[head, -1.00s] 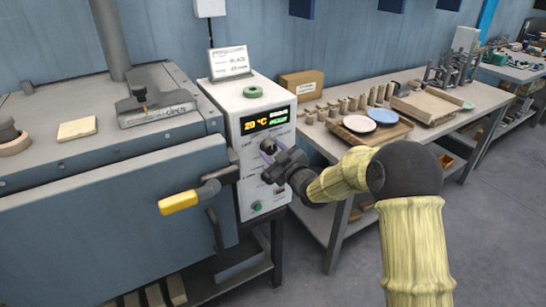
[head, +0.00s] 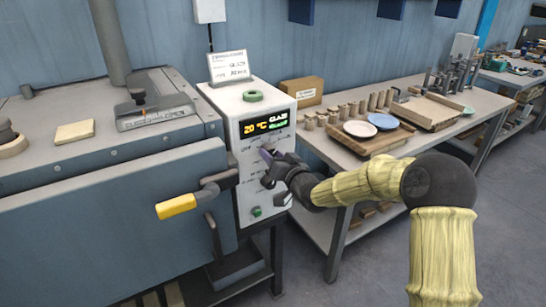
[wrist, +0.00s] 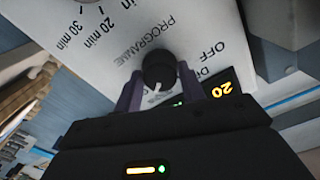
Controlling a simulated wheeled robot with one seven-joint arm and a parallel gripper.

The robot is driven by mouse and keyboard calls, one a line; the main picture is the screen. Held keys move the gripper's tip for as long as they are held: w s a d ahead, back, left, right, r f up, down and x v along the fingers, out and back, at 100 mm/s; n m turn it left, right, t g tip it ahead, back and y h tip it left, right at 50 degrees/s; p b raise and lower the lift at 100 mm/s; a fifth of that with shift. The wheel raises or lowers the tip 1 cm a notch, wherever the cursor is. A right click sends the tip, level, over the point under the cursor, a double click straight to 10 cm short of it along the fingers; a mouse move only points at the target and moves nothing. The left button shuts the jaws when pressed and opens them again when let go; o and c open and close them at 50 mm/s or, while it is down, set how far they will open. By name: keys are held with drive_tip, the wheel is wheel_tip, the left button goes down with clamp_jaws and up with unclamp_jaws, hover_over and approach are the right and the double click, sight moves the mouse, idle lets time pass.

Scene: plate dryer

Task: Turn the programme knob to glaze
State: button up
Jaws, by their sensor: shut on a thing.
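The programme knob (wrist: 158,68) is round and black with a white pointer line, under the word PROGRAMME on the white control panel (wrist: 110,32). In the wrist view its pointer faces down, toward the display side. My gripper (wrist: 160,84) is shut on the knob, one purple finger on each side. In the head view my gripper (head: 269,161) is against the panel front and largely hides the knob. The display (head: 264,125) shows 20 °C in yellow, with white text that seems to begin GLA and green text below, too small to read surely.
A yellow-handled lever (head: 178,207) sticks out from the grey dryer left of the panel. A green button (head: 257,212) sits low on the panel. A card (head: 230,66) and green ring (head: 252,96) are on top. A bench with plates (head: 360,129) stands to the right.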

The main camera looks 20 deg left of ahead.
drive_tip(key=shift+f+m, duration=0.15)
drive_tip(key=shift+m, duration=0.45)
drive_tip(key=o, duration=1)
drive_tip(key=b+v, duration=0.1)
drive_tip(key=v, duration=1.6)
drive_tip(key=shift+s+d, duration=0.1)
drive_tip(key=shift+d, duration=0.15)
